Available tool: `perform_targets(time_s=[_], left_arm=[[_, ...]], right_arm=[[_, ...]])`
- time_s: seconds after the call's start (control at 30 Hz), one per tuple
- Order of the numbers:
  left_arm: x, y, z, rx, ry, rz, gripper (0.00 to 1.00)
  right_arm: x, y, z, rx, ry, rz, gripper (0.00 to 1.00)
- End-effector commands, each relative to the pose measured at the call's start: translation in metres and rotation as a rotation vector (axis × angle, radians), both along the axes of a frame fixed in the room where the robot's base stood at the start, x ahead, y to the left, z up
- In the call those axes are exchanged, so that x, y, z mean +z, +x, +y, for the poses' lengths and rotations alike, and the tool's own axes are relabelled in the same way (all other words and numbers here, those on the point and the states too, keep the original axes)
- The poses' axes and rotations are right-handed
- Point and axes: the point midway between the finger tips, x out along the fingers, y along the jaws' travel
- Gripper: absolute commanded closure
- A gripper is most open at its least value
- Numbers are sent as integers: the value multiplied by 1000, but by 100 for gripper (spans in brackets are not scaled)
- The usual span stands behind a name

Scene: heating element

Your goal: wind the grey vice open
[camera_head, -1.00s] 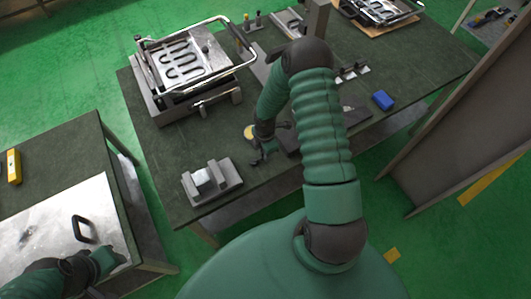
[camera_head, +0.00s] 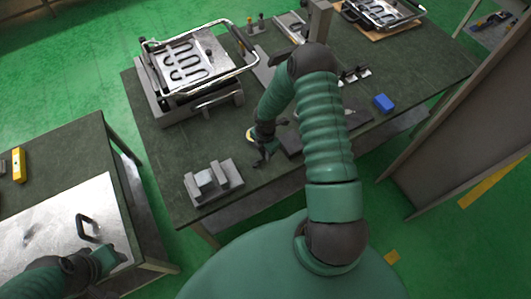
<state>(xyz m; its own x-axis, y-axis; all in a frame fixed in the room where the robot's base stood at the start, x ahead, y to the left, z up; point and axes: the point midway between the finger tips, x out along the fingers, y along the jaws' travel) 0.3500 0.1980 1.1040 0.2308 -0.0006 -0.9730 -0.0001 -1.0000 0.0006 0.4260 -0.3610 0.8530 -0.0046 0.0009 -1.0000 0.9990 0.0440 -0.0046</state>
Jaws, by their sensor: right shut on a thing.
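The grey vice (camera_head: 213,183) sits at the near left corner of the dark green workbench, with a pale block between its jaws. My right gripper (camera_head: 260,160) is low over the bench just right of the vice. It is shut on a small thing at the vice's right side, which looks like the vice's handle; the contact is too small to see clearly. My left gripper (camera_head: 110,260) is at the lower left, over the metal plate near a black handle; its fingers cannot be made out.
A heating-element frame (camera_head: 190,65) with metal bars stands at the back left of the workbench (camera_head: 160,150). A blue block (camera_head: 383,103) lies at the right. The left table bears a metal plate (camera_head: 50,225), a black handle (camera_head: 86,227) and a yellow thing (camera_head: 18,165).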

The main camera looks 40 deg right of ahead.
Motion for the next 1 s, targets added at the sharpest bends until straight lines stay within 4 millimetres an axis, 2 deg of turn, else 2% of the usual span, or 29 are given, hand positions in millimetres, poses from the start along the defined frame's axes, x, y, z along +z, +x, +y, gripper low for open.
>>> perform_targets(time_s=[0.03, 0.2, 0.43, 0.57, 0.67, 1.0], left_arm=[[0, 0, 0, 0, 0, 0, 64], [0, 0, 0, 0, 0, 0, 64], [0, 0, 0, 0, 0, 0, 64], [-1, 0, 0, 0, 0, 0, 64], [-3, 0, 0, 0, 0, 0, 64], [-5, 0, 0, 0, 0, 0, 64]], right_arm=[[3, 7, -2, 1, -4, -18, 76], [3, 6, -2, 0, -3, -15, 56], [3, 3, -1, -1, -3, -11, 56], [13, 3, -2, -4, -4, -11, 56], [34, 4, -2, -3, -5, -13, 56], [132, 6, -4, -3, -4, -12, 56]])
